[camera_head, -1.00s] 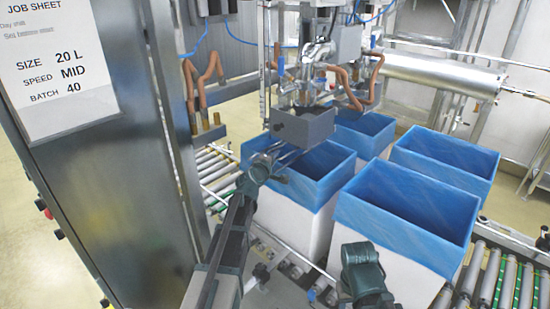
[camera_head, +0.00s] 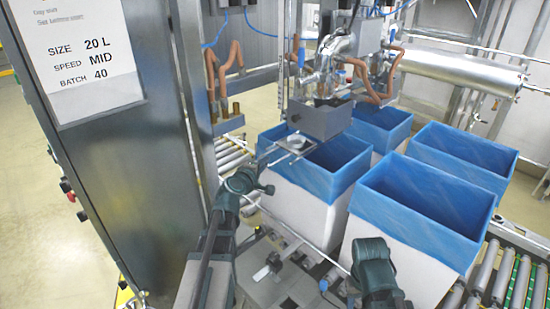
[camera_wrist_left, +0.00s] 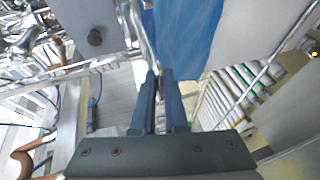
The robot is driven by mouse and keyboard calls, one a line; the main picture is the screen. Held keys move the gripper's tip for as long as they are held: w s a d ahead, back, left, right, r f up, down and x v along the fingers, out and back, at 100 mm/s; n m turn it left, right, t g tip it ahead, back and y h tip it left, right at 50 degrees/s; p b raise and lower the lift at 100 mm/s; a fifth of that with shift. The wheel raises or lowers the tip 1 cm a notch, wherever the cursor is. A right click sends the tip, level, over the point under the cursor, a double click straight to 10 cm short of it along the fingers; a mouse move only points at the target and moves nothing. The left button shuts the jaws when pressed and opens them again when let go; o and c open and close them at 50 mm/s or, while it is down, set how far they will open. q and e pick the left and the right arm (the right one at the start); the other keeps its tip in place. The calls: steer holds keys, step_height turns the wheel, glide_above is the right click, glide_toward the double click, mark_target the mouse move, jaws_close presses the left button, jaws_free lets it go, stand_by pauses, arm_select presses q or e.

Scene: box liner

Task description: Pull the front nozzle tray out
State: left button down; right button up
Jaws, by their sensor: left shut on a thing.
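The front nozzle tray (camera_head: 293,146) is a small flat metal tray with a ring-shaped part on it. In the head view it sticks out in front of the grey nozzle block (camera_head: 325,120), above the near edge of a blue-lined box (camera_head: 310,205). My left gripper (camera_head: 268,166) is at its near side, shut on it. In the left wrist view the fingers (camera_wrist_left: 159,75) are close together at the end of a thin metal strip; the exact contact is hard to see. Part of my right arm shows low in the head view, but no fingers of its gripper.
Several white boxes with blue liners (camera_head: 425,200) stand on and beside roller conveyors (camera_head: 510,280). A steel cabinet with a job sheet (camera_head: 85,60) stands close on the left. Copper pipes (camera_head: 378,85) and a steel cylinder (camera_head: 460,70) are behind.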

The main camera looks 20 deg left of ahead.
arm_select(q)
steer(key=shift+s+a, duration=0.3)
steer(key=shift+s, duration=0.35)
steer(key=shift+s+a, duration=0.3)
steer(key=shift+s, duration=0.35)
steer(key=c, duration=1.2)
jaws_free()
steer(key=shift+c, duration=0.2)
